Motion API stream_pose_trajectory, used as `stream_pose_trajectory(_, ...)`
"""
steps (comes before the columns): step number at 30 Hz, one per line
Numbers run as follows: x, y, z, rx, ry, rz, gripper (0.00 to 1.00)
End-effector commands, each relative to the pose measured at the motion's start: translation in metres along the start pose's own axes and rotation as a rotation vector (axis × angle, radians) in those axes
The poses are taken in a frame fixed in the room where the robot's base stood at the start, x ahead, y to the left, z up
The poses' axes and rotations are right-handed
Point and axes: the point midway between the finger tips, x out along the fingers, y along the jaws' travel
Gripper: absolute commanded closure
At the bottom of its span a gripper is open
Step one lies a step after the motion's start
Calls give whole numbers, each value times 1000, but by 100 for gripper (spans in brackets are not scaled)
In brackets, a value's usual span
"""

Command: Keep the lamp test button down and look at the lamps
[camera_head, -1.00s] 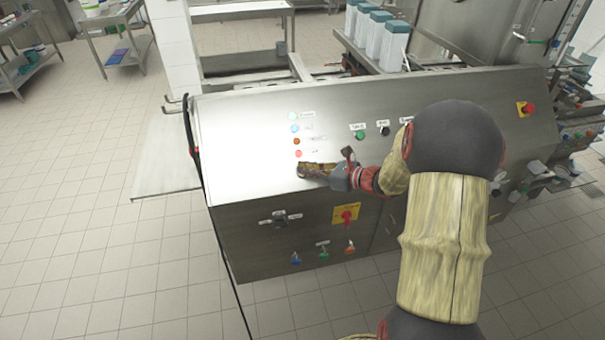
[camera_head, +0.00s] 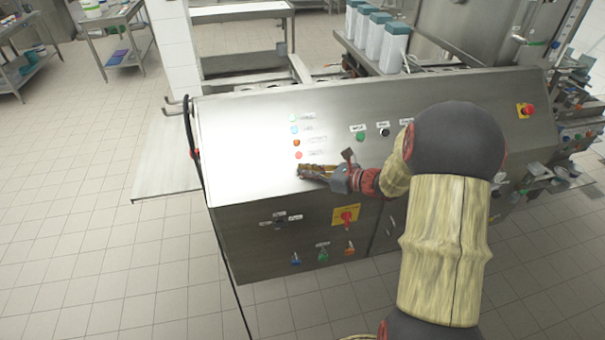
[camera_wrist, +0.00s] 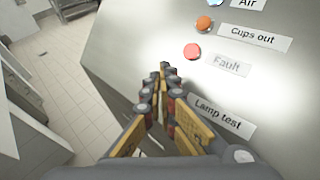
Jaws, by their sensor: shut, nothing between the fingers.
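My gripper (camera_wrist: 163,72) is shut and empty, its fingers reaching down to the sloped panel; in the head view its tip (camera_head: 302,171) is just below the lamp column. The "Lamp test" label (camera_wrist: 218,117) is right of the fingers. The lamp test button itself is hidden by the fingers, so I cannot tell whether it is pressed. The red Fault lamp (camera_wrist: 192,51), orange Cups out lamp (camera_wrist: 204,24) and blue Air lamp (camera_wrist: 216,2) show above. The head view also shows a pale green top lamp (camera_head: 292,118). I cannot tell surely which are lit.
A green button (camera_head: 360,137) and a black one (camera_head: 384,132) lie right of the lamps. A red switch on a yellow plate (camera_head: 346,215) is on the front below my gripper. A red emergency stop (camera_head: 526,110) is far right. The panel's left part is bare.

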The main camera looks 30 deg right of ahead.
Motion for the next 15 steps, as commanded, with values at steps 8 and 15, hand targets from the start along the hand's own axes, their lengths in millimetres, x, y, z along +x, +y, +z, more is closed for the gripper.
stream_pose_trajectory(8, -5, 4, 5, -2, -1, -1, 100)
stream_pose_trajectory(15, -6, 4, 6, -2, -2, -1, 100)
